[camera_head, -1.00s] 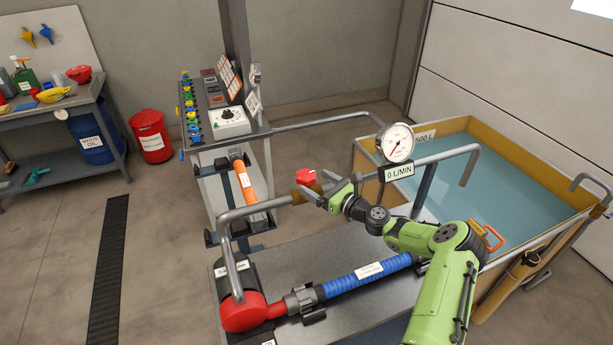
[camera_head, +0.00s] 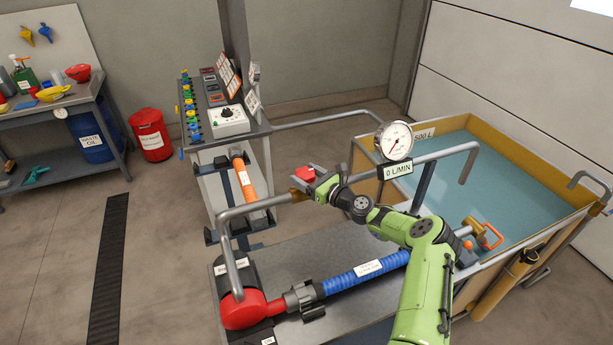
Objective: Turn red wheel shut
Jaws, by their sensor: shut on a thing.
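The red wheel (camera_head: 306,173) sits on the grey pipe in the middle of the view, near a brass-coloured valve body (camera_head: 297,185). My gripper (camera_head: 313,174) is at the wheel, reaching in from the right, with its fingers shut on it. The fingers cover part of the wheel, so its exact turn angle cannot be told. The round gauge (camera_head: 394,141) on the pipe stands to the right of my gripper, and the label (camera_head: 396,170) under it reads 0 L/MIN.
A red pump (camera_head: 245,309) with a blue hose (camera_head: 365,272) lies on the metal bench below my arm. A water tank (camera_head: 480,190) with a yellow rim stands at right. A control stand (camera_head: 228,122) is behind. Open floor is at left.

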